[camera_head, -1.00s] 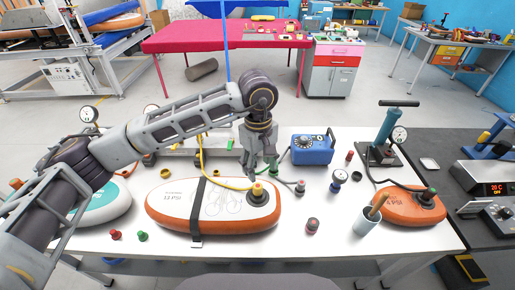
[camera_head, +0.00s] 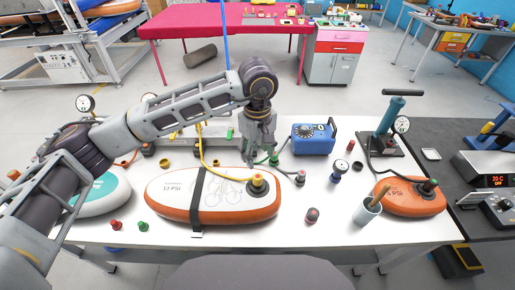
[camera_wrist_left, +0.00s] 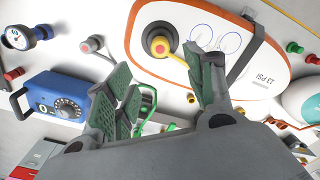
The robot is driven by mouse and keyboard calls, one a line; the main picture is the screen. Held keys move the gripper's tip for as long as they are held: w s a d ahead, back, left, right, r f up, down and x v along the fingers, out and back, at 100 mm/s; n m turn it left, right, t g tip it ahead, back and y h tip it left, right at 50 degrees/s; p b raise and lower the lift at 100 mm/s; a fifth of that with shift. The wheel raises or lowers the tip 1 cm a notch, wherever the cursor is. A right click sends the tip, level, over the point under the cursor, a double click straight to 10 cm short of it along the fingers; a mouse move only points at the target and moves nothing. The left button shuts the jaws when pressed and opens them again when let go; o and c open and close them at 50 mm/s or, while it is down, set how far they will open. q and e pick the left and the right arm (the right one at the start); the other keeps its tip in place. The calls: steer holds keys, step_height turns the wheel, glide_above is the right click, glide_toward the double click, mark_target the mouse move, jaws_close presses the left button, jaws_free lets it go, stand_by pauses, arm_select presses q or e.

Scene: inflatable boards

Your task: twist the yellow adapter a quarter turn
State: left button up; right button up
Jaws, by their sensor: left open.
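The yellow adapter (camera_head: 258,181) sits on the dark round valve of the white board with the orange rim (camera_head: 222,213). A yellow hose (camera_head: 208,159) runs to it. In the left wrist view the adapter (camera_wrist_left: 160,45) is above and between my green-padded fingers. My left gripper (camera_head: 263,153) points down just behind the adapter; its fingers are apart with nothing between them (camera_wrist_left: 160,88). The fingers seem clear of the adapter. A black strap (camera_head: 198,200) crosses the board. My right gripper is not in view.
A blue box with a dial (camera_head: 313,139) and a grey-tipped hose end (camera_head: 300,177) stand to the right of the gripper. Red and green caps lie at the front left.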

mark_target(257, 176)
arm_select(q)
steer(key=shift+f+p, duration=1.15)
steer(key=shift+f, duration=5.15)
steer(key=c, duration=1)
